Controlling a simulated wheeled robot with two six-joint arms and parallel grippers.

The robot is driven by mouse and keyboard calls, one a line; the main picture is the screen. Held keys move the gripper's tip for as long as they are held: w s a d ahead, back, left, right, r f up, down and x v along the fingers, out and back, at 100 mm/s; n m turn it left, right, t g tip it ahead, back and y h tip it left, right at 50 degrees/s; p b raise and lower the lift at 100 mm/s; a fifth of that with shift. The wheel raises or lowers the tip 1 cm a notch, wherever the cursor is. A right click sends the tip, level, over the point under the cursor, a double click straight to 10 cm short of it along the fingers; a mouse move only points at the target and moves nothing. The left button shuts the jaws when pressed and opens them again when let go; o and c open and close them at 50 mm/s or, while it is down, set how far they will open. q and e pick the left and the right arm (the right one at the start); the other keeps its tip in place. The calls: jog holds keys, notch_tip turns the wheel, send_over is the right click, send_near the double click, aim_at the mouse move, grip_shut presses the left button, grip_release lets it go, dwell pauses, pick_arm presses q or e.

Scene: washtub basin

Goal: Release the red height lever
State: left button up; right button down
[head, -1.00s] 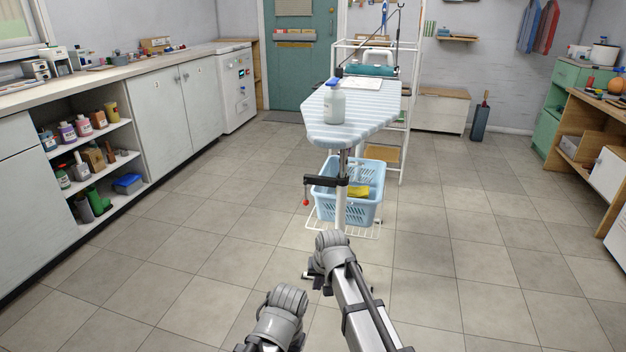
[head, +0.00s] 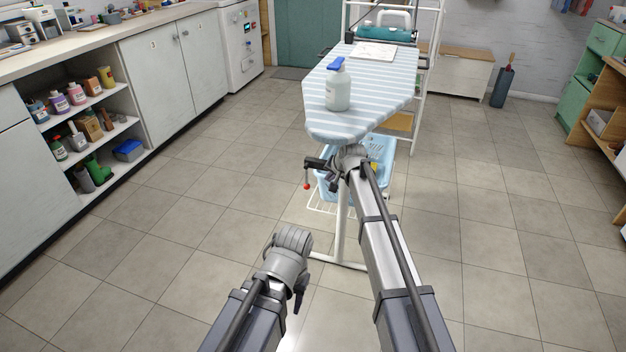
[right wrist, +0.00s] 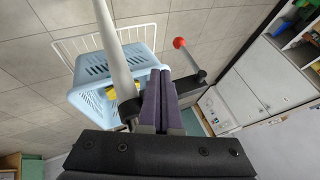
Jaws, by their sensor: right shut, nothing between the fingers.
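The red height lever's knob (head: 307,186) hangs below the dark bracket (head: 315,162) under the ironing board's near end. In the right wrist view the red ball (right wrist: 179,43) sits on a grey rod, just right of and beyond my fingertips, with a visible gap. My right gripper (right wrist: 160,76) is shut and empty, pointing towards the white board post (right wrist: 117,60) and lever. In the head view it is partly hidden by its own wrist, just right of the knob.
The striped ironing board (head: 350,92) carries a spray bottle (head: 337,92) near its front. A blue basket (head: 385,160) sits behind the post on a white wire rack. Open tiled floor lies left and right; cabinets (head: 150,75) line the left wall.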

aim_at(307, 178)
jog(key=w+a+f+b, duration=0.5)
jog(key=w+f+b, duration=0.2)
jog(key=f+b, duration=0.1)
jog(key=shift+w+a, duration=0.25)
jog(key=shift+a, duration=0.15)
dwell(0.5)
